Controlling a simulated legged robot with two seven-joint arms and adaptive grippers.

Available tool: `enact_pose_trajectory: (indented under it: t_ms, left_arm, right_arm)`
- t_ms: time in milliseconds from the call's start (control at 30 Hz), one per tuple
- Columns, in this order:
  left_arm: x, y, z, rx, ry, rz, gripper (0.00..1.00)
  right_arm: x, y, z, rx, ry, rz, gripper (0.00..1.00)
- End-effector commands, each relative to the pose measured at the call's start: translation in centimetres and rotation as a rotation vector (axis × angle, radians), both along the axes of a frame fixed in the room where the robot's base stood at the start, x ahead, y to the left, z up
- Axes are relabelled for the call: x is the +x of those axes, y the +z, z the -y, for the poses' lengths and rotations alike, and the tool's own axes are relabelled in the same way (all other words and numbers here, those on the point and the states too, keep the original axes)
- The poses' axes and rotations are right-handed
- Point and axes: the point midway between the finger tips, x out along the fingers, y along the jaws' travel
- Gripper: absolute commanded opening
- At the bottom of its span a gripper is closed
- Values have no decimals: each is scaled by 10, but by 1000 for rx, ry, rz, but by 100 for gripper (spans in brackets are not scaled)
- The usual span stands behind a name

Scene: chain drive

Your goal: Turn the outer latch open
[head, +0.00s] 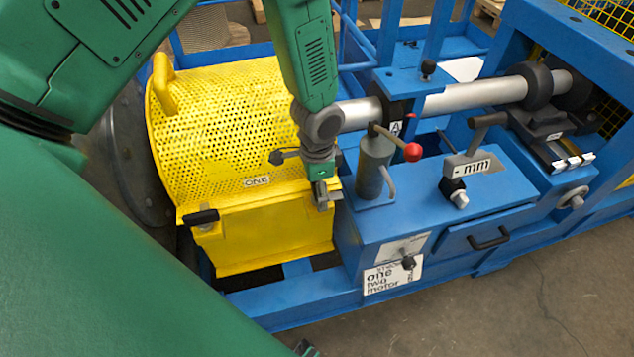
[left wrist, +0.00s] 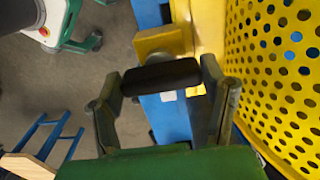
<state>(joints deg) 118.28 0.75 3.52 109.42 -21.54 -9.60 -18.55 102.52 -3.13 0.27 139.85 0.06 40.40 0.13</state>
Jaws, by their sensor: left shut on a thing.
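The yellow perforated guard (head: 225,120) has two latches along its front edge. The latch on the left (head: 201,217) has a black handle and stands free. My left gripper (head: 322,196) is at the latch at the guard's right front corner, whose handle is mostly hidden by the fingers in the head view. In the left wrist view, the black latch handle (left wrist: 160,75) lies crosswise between the fingertips of my left gripper (left wrist: 163,82), in front of a yellow block (left wrist: 160,42). The gripper is shut on this handle.
Right of the gripper stand a grey cylinder (head: 374,165) and a red-knobbed lever (head: 412,152) on the blue machine frame (head: 400,220). A silver shaft (head: 470,97) runs behind. The floor in front (head: 500,315) is clear.

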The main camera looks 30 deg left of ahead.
Motion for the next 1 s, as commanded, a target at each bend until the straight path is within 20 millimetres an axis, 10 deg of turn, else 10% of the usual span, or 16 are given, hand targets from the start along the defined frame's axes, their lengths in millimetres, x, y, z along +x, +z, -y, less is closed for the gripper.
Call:
enact_pose_trajectory:
  t_ms: [433,467,533,1000]
  left_arm:
    - [5,1,2,-5,-12,15,37]
    - [5,1,2,-5,-12,15,69]
    - [5,1,2,-4,-12,14,86]
    - [3,25,1,-2,-9,10,86]
  right_arm:
    - [0,0,0,0,0,0,40]
    - [0,0,0,0,0,0,40]
    - [0,0,0,0,0,0,40]
    - [-3,1,0,0,0,3,40]
